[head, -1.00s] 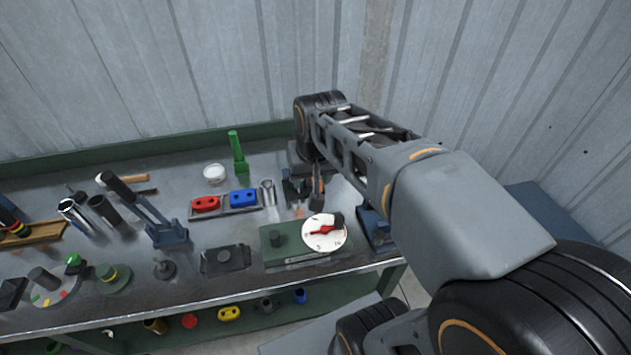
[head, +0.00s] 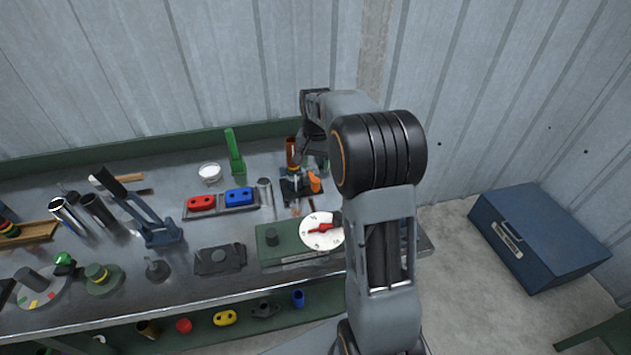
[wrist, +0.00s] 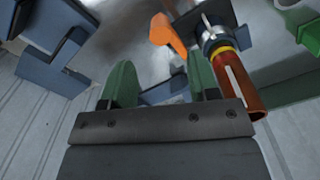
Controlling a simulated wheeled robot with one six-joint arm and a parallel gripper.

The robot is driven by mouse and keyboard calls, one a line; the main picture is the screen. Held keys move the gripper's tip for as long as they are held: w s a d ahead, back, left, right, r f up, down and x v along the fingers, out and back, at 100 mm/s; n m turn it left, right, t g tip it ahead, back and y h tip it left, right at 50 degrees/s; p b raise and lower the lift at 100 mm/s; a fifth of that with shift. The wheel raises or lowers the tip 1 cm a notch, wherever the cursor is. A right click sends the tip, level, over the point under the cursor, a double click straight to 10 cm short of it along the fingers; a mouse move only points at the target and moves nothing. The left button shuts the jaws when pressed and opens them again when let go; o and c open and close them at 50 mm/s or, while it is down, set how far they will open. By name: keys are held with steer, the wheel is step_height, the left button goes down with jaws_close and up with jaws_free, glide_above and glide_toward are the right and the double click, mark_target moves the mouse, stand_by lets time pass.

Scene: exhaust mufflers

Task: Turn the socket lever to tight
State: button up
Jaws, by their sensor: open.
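The socket fixture is a black base (head: 301,190) towards the back right of the bench in the head view, with an upright copper-brown tube (head: 291,152). An orange lever (head: 314,182) sticks out at its right side. In the wrist view the orange lever (wrist: 168,34) is at the top centre, left of the metal collar and copper tube (wrist: 240,85). My gripper (wrist: 161,78) is open, its two green fingers apart with nothing held between them. In the head view my gripper hangs just right of and above the fixture, partly hidden by my arm. Any tight mark is too small to read.
A white dial with a red pointer (head: 322,230) stands on a green box in front of the fixture. A tray with a red block (head: 201,203) and a blue block (head: 241,196) is to the left. A blue toolbox (head: 537,237) lies on the floor.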

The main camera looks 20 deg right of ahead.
mark_target(316, 180)
step_height(316, 180, down, 8)
steer(key=shift+r, duration=0.15)
stand_by(0.3)
jaws_close()
stand_by(0.4)
